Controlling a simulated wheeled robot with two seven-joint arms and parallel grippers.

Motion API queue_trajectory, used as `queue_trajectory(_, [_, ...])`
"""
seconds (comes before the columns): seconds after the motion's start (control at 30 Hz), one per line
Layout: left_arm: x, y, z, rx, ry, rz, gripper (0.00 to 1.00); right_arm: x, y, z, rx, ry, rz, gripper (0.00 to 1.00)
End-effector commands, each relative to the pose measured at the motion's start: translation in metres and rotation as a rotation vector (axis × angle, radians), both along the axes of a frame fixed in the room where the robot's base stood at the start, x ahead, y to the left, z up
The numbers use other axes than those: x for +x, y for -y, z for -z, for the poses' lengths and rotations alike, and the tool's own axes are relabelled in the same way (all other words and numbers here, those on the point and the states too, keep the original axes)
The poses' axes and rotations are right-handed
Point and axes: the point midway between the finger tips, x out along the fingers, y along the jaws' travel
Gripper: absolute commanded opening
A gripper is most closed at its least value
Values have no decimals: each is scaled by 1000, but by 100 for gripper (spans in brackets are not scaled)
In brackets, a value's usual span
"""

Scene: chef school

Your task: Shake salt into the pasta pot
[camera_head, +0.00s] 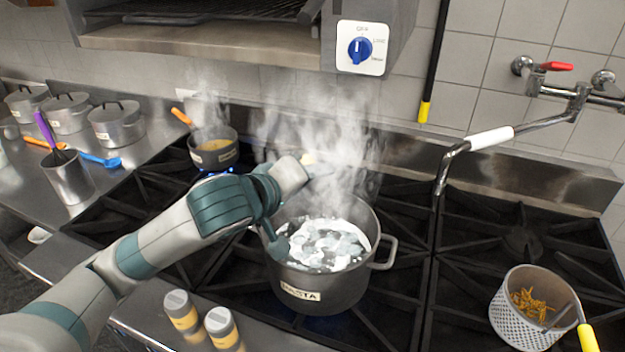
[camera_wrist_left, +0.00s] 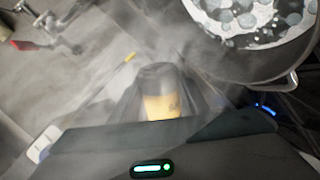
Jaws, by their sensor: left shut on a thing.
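The grey pasta pot (camera_head: 322,290) stands on the stove with a partly hidden label. White foamy, bubbling water fills it, and steam rises. The pot also shows at the upper right of the left wrist view (camera_wrist_left: 265,62). My left gripper (camera_head: 296,170) is above the pot's back left rim, partly veiled by steam. It is shut on a shaker (camera_wrist_left: 160,92) with a dark grey cap and a yellow label. The label's words are unreadable, and I cannot tell how far the shaker is tilted. No falling salt is visible. My right gripper is out of view.
Two similar shakers (camera_head: 183,315) stand on the front ledge. A small steaming pan (camera_head: 213,152) is behind left. A pot-filler tap (camera_head: 492,138) reaches in from the right. A strainer basket (camera_head: 510,322) with pasta sits at front right. An oven with a blue knob (camera_head: 360,50) hangs above.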

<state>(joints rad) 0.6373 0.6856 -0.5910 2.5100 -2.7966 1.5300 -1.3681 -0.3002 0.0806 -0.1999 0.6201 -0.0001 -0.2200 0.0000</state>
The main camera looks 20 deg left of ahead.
Motion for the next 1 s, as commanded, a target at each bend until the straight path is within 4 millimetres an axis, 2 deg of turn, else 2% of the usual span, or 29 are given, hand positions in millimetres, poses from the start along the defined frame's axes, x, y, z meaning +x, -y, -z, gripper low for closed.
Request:
queue_trajectory(0.33, [0, 0, 1, 0, 1, 1, 14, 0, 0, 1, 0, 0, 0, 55])
queue_trajectory(0.67, [0, 0, 31, 1, 0, 0, 14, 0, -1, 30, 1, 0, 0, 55])
queue_trajectory(1.0, [0, 0, 29, 0, 1, 1, 14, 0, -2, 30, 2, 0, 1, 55])
